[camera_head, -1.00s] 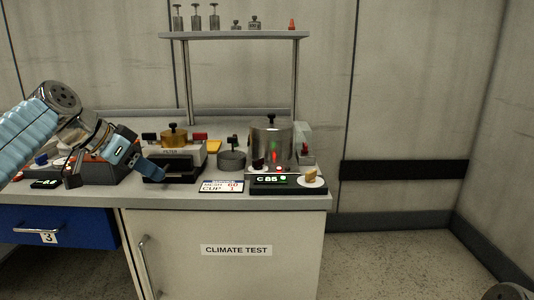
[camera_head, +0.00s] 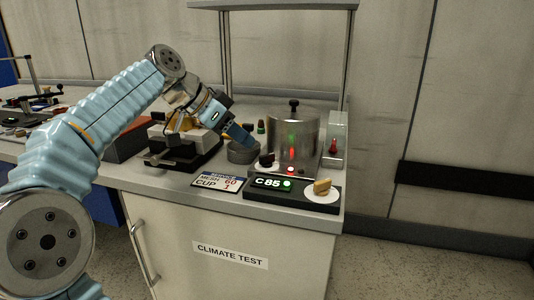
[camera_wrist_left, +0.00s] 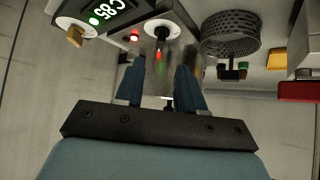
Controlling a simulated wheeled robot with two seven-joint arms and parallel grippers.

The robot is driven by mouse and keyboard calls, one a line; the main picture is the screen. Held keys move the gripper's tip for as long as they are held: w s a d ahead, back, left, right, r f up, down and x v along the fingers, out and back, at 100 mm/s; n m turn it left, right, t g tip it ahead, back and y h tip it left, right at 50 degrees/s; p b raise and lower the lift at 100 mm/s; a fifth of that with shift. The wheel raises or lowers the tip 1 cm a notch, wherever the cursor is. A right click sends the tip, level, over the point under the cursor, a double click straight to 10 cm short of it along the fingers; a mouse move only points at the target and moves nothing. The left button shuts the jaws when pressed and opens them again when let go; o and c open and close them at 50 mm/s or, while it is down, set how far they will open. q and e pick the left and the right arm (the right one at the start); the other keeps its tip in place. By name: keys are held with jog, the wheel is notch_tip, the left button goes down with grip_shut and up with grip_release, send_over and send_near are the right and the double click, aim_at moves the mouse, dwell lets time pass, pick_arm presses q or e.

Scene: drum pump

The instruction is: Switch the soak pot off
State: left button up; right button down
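The soak pot (camera_head: 306,137) is a shiny metal cylinder with a black-knobbed lid, at the right end of the bench. A dark knob (camera_head: 267,159) and a lit red lamp (camera_head: 291,170) sit at its front. Its black control panel (camera_head: 256,205) reads C 85 beside a green light, with a tan knob (camera_head: 322,187) on a white dial. My left gripper (camera_head: 243,137) is just left of the pot. In the left wrist view its blue fingers (camera_wrist_left: 160,68) are apart and empty, with the pot's metal side (camera_wrist_left: 160,50) beyond them. My right gripper is out of view.
A mesh cup (camera_head: 243,152) stands left of the pot, close under my left gripper. A box with a red switch (camera_head: 333,146) stands right of the pot. A shelf (camera_head: 285,4) rises behind. A label card (camera_head: 217,182) lies at the front edge.

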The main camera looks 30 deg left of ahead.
aim_at(266, 155)
pick_arm(q)
jog(key=x, duration=0.8)
jog(key=shift+w+f, duration=0.1)
jog(key=shift+f, duration=0.05)
grip_shut()
